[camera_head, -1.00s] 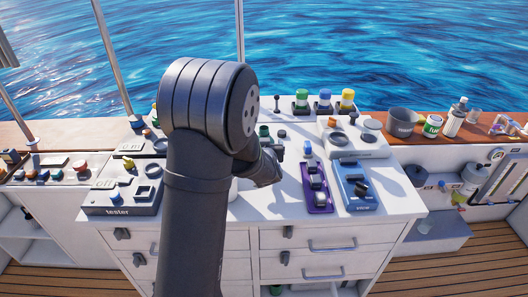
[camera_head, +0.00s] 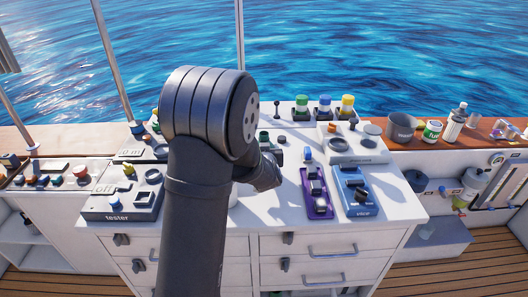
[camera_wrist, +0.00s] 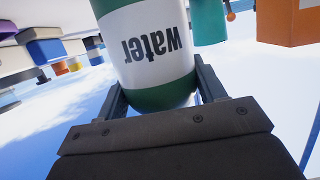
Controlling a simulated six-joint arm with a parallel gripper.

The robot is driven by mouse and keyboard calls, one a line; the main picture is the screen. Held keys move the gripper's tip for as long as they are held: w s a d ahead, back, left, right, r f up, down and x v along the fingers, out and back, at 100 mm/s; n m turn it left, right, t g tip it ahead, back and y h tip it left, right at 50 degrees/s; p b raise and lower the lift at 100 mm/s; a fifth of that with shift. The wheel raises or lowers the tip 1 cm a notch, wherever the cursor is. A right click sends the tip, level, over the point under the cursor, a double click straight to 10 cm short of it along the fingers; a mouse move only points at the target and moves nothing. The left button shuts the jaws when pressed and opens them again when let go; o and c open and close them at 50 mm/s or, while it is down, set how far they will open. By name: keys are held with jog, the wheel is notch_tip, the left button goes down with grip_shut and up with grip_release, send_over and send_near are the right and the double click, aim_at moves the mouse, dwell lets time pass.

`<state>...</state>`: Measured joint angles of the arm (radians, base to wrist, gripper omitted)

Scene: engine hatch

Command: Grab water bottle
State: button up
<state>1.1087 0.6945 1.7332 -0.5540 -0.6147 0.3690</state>
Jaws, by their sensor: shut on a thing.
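The water bottle (camera_wrist: 152,42) is a green cylinder with a white band reading "water", shown upside down in the wrist view. My gripper (camera_wrist: 161,90) is shut on it, with one finger on each side of its body. The bottle's far end is cut off at the top of that view. In the head view my own arm hides the fingers and most or all of the bottle. The arm reaches over the white cabinet top (camera_head: 272,213).
A grey tester box (camera_head: 117,217) lies left on the counter. A purple device (camera_head: 319,208) and a blue device (camera_head: 361,211) lie right. Several coloured-capped containers (camera_head: 324,104) stand at the back edge. A grey cup (camera_head: 402,127) and bottles stand on the wooden ledge at right.

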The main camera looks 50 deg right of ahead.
aim_at(264, 141)
notch_tip(264, 141, up, 4)
jog(key=shift+r, duration=0.1)
jog(key=s+r, duration=0.6)
jog(key=s, duration=0.5)
jog(key=shift+s+d+r, duration=0.2)
jog(key=shift+s+r, duration=0.05)
jog(key=shift+r, duration=0.1)
jog(key=shift+s, duration=0.1)
dwell(0.3)
dwell(1.0)
